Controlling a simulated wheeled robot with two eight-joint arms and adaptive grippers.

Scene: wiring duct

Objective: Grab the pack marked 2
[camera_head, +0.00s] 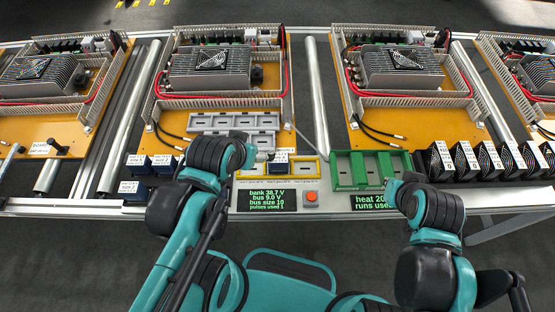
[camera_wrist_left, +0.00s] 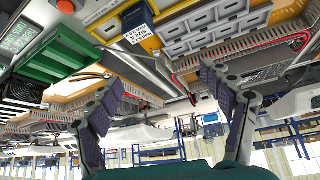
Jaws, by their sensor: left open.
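Small dark-blue packs with white labels stand at the left of the bench, two side by side (camera_head: 150,164) and one in front (camera_head: 131,188). The front label seems to read size 2; the others are hard to read.
The grey compartment tray (camera_head: 233,123) lies behind the holder. The green tray (camera_head: 338,172) and several black fan units (camera_head: 465,158) stand to the right. A red button (camera_head: 311,197) and display (camera_head: 267,200) are at the front edge. Boards with finned heatsinks (camera_head: 210,70) fill the back.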

